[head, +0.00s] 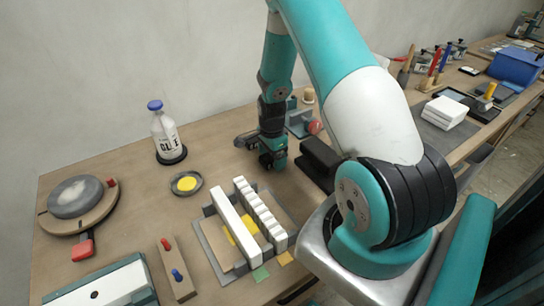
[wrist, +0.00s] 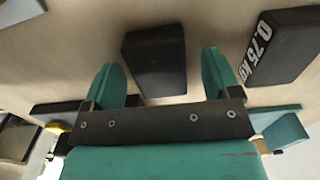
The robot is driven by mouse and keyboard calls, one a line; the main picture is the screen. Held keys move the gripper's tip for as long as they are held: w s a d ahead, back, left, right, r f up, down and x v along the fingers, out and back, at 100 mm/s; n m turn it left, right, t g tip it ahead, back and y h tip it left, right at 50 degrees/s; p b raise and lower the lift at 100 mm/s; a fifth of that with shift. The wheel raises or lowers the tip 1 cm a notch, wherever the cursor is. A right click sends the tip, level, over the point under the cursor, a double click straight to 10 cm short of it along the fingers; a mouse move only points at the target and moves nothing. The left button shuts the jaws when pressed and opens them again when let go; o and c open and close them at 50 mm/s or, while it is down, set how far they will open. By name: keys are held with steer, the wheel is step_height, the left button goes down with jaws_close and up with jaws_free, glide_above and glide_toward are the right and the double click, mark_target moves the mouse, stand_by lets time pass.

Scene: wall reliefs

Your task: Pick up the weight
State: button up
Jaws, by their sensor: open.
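My gripper (head: 273,161) is low over the wooden table in the head view, near the wall. In the wrist view my gripper (wrist: 160,72) has its two teal fingers wide apart, with nothing clamped. A dark block (wrist: 155,60) shows between and beyond the fingertips, apart from them as far as I can see. A second dark block, marked 0.75 kg in white (wrist: 284,45), lies at the upper right, outside the fingers. In the head view a black block (head: 321,158) lies right of my gripper. I cannot tell which wrist-view block it is.
A glue bottle (head: 164,132) and a round dish with yellow in it (head: 186,184) stand left of my gripper. A grey tray holding white strips (head: 213,239) lies in front. A teal bracket-like thing (head: 299,121) is close behind. Bare table lies between dish and gripper.

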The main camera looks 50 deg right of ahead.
steer(key=shift+f, duration=0.25)
steer(key=c, duration=1.5)
steer(key=shift+r, duration=0.1)
